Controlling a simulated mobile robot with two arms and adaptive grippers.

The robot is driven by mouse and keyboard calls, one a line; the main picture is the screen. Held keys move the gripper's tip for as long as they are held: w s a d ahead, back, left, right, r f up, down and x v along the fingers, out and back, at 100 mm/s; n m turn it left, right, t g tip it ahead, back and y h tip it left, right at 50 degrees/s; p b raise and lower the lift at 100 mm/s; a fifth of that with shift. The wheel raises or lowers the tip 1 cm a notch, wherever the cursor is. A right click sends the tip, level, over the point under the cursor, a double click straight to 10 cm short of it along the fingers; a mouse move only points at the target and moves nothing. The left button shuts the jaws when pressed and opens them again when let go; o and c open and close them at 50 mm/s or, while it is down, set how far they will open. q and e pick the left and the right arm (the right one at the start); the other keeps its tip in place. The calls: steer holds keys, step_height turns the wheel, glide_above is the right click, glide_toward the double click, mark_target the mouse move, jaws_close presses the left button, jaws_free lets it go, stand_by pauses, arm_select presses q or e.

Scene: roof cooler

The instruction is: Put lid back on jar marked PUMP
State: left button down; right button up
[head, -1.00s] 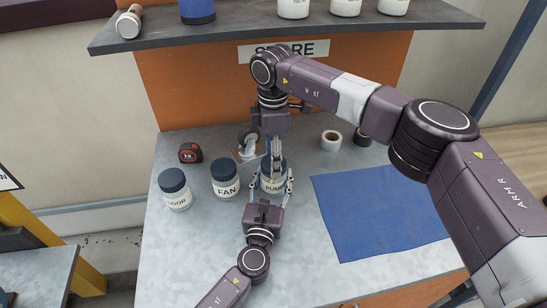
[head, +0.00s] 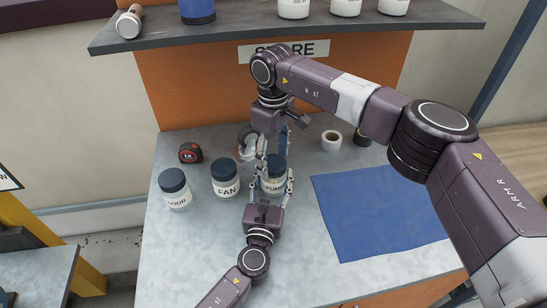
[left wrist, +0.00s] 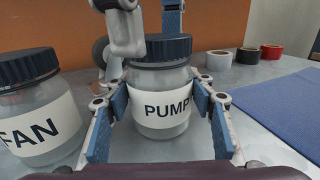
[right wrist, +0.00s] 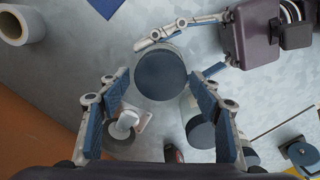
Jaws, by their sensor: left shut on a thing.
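The PUMP jar (head: 273,187) stands upright on the grey bench; its label shows plainly in the left wrist view (left wrist: 165,110). Its dark blue lid (left wrist: 168,47) sits on its mouth, looking level; I cannot tell whether it is screwed tight. The lid also shows in the right wrist view (right wrist: 161,74). My left gripper (head: 271,180) is shut on the jar's body, one finger pad on each side. My right gripper (head: 272,151) points down just above the lid with its fingers apart, holding nothing.
The FAN jar (head: 225,187) and a further lidded jar (head: 175,197) stand left of the PUMP jar. A tape measure (head: 190,153) lies behind them. A blue mat (head: 380,212) covers the right side. Tape rolls (head: 331,140) stand at the back, under a shelf (head: 260,31).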

steer(key=shift+o, duration=0.3)
steer(key=shift+r, duration=2.2)
steer(key=shift+c, duration=0.3)
